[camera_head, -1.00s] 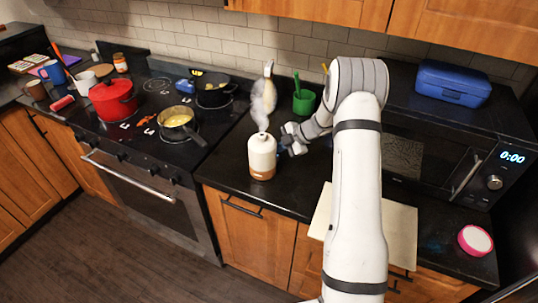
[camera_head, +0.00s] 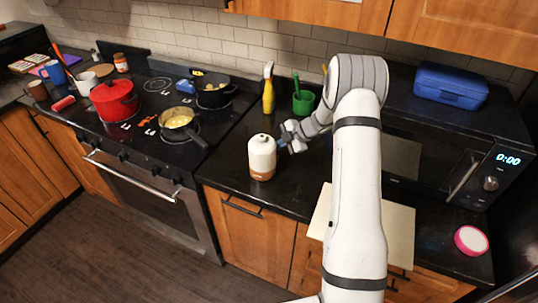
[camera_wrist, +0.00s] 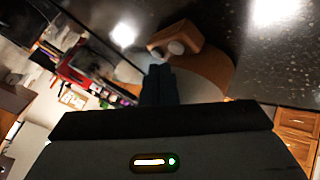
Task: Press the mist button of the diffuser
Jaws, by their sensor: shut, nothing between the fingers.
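The diffuser (camera_head: 262,155) stands upright on the dark counter to the right of the stove. It has a white body and a brown base, and no mist shows above it. My gripper (camera_head: 286,139) is just to its right, close to the body; I cannot tell whether they touch. In the wrist view my shut, empty gripper (camera_wrist: 160,72) points towards a brown piece (camera_wrist: 182,34) with two pale round spots, apparently the diffuser's base with buttons. Which spot is the mist button cannot be told.
A yellow spray bottle (camera_head: 268,92) and a green cup (camera_head: 303,102) stand behind the diffuser. The stove with a red pot (camera_head: 113,100) and pans is on the left. A microwave (camera_head: 440,165) and a pale board (camera_head: 398,230) are on the right.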

